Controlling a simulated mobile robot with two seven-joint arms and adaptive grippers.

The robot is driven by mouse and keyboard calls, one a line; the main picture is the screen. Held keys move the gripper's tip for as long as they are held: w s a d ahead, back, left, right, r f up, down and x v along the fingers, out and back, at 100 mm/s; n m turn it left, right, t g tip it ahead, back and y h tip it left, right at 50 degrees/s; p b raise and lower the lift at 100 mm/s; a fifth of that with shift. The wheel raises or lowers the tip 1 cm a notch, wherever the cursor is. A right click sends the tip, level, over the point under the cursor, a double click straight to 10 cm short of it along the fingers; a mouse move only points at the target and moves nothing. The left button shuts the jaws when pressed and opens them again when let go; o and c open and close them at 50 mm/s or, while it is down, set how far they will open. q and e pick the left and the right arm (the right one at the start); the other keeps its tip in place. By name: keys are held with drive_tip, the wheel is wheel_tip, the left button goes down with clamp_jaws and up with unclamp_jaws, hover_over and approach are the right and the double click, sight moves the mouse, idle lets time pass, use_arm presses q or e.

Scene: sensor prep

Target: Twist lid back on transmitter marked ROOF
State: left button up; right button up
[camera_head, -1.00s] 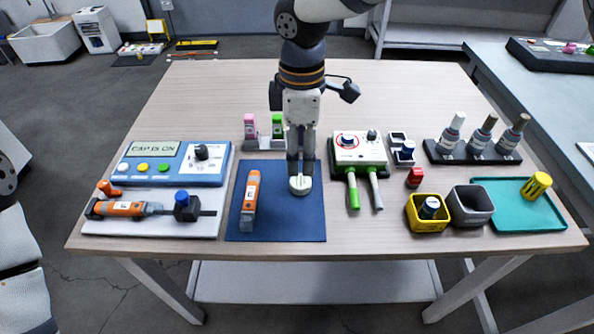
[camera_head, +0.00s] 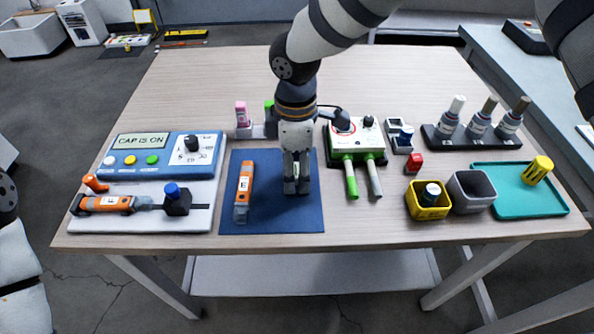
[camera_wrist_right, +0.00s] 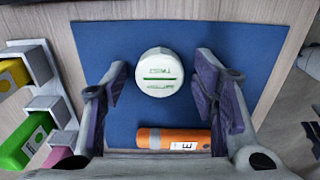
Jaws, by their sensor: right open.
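A white round lid-like piece (camera_wrist_right: 154,72) with green lettering and a green bar lies on the blue mat (camera_wrist_right: 230,45) in the right wrist view. I cannot read ROOF on it, nor tell whether a body sits under it. My right gripper (camera_head: 297,188) points down over the mat (camera_head: 265,222). Its jaws (camera_wrist_right: 160,88) are open, one finger on each side of the white piece with gaps between. In the head view the fingers mostly hide that piece. An orange stick (camera_head: 244,192) marked E lies left of the gripper. My left gripper is out of view.
A blue panel (camera_head: 140,168) reading CAP IS ON and a white board (camera_head: 140,222) with another orange stick stand left. A white device with handles (camera_head: 350,150), yellow bin (camera_head: 423,213), grey bin (camera_head: 470,193), teal tray (camera_head: 510,203) and bottle rack (camera_head: 450,140) are right.

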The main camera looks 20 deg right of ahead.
drive_tip(key=c, duration=0.8)
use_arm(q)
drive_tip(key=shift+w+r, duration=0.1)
use_arm(e)
drive_tip(key=shift+r, duration=0.15)
drive_tip(key=shift+r+p, duration=0.75)
drive_tip(key=shift+r, duration=1.75)
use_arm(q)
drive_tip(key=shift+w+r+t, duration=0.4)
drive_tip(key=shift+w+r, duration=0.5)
use_arm(e)
drive_tip(key=shift+f, duration=0.1)
